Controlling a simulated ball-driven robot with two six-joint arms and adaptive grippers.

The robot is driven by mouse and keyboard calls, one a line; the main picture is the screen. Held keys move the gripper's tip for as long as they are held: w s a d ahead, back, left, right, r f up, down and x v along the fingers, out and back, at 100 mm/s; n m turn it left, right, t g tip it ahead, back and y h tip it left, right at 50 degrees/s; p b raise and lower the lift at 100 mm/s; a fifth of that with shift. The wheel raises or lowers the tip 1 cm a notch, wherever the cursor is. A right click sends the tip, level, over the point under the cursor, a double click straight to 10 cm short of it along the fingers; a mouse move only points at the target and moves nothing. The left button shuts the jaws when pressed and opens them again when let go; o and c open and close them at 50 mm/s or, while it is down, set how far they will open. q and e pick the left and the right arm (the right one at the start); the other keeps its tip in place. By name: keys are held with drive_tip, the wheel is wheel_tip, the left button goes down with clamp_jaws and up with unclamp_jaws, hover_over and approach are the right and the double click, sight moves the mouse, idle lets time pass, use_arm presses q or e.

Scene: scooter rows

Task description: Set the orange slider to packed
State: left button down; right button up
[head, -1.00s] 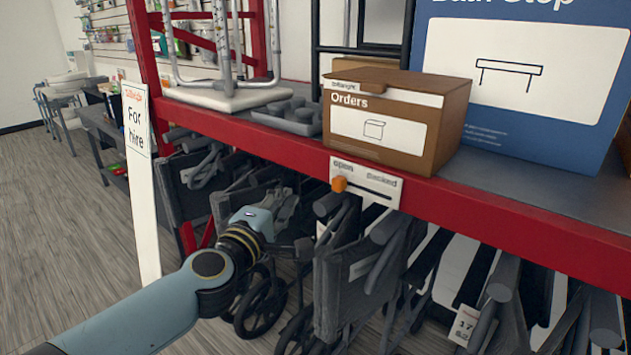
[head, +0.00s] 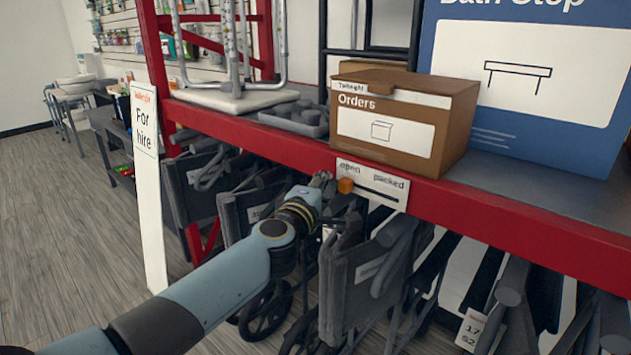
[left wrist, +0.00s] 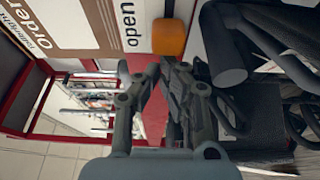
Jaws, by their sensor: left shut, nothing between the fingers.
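The orange slider (head: 345,186) sits at the "open" end of a dark slot on a white label plate (head: 372,180). The plate is fixed to the red shelf edge, with "packed" printed at its right. My left gripper (head: 324,180) is shut and empty, just left of the slider. In the left wrist view the slider (left wrist: 169,38) shows at the top, beyond the closed fingers (left wrist: 163,66) and close to them. I cannot tell whether they touch. My right gripper is not in view.
A brown "Orders" box (head: 400,122) stands on the red-edged shelf (head: 500,216) above the plate. A white "For hire" sign (head: 148,180) stands left. Open floor lies at far left.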

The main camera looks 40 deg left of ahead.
use_arm(q)
drive_tip(key=shift+d, duration=0.1)
drive_tip(key=d, duration=0.8)
drive_tip(key=shift+s+d, duration=0.35)
drive_tip(key=shift+d, duration=0.05)
drive_tip(key=shift+a, duration=0.1)
drive_tip(key=shift+p, duration=0.3)
